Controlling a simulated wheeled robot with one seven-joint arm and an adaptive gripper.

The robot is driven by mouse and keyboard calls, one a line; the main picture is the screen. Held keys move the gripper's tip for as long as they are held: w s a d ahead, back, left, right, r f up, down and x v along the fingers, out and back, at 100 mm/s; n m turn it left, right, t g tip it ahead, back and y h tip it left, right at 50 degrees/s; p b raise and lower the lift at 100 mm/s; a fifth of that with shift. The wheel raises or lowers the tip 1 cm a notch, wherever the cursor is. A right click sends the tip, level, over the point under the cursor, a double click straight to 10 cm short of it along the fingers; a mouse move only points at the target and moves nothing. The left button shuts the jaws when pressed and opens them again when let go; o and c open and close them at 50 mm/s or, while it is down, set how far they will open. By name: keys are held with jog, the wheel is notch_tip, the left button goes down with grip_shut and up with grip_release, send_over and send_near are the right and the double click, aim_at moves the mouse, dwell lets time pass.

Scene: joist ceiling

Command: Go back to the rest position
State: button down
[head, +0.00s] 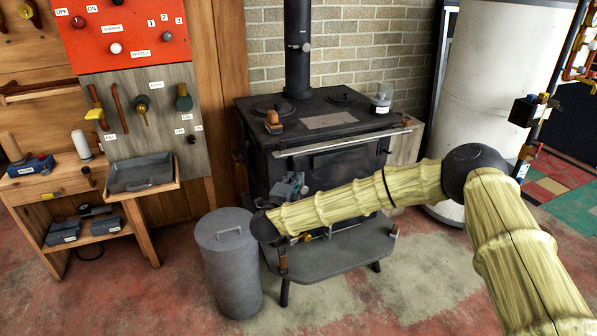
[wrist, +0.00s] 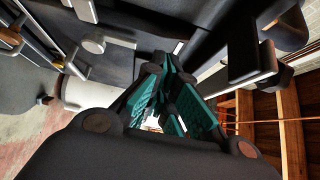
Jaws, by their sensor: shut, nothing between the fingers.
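My arm reaches in from the right in the head view and bends at a dark elbow. Its forearm crosses in front of the black stove (head: 330,140), and a dark wrist joint is at its left end, by the grey lidded bin. My gripper (wrist: 167,95) shows in the wrist view with its teal-padded fingers drawn together and nothing held. In the head view the gripper is hard to make out against the dark stove front. The forearm hides part of the stove's lower front.
The grey bin (head: 228,262) stands left of the stove's low shelf (head: 338,262). A wooden bench (head: 40,188) and a panel of switches (head: 125,35) are at the left. A white tank (head: 490,85) with pipes is at the right. The floor in front is clear.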

jog(key=s+d+f+n+g+y, duration=0.1)
jog(key=s+f+n+g+y, duration=0.65)
jog(key=s+f, duration=1.3)
jog(key=s+d+f+n+g+h, duration=0.1)
jog(key=s+d+f+n+g, duration=0.1)
jog(key=s+d+f+n, duration=0.6)
jog(key=s+d+f+n+g, duration=0.2)
jog(key=s+d+f, duration=0.45)
jog(key=s, duration=0.55)
jog(key=s+d+n+g+h, duration=0.25)
jog(key=s+d+g, duration=0.35)
jog(key=s+d, duration=1.1)
notch_tip(320, 180, up, 21)
jog(key=s+p, duration=0.1)
jog(key=p, duration=2)
jog(key=shift+s+a+r+p, duration=0.2)
jog(key=shift+s+a+p, duration=0.1)
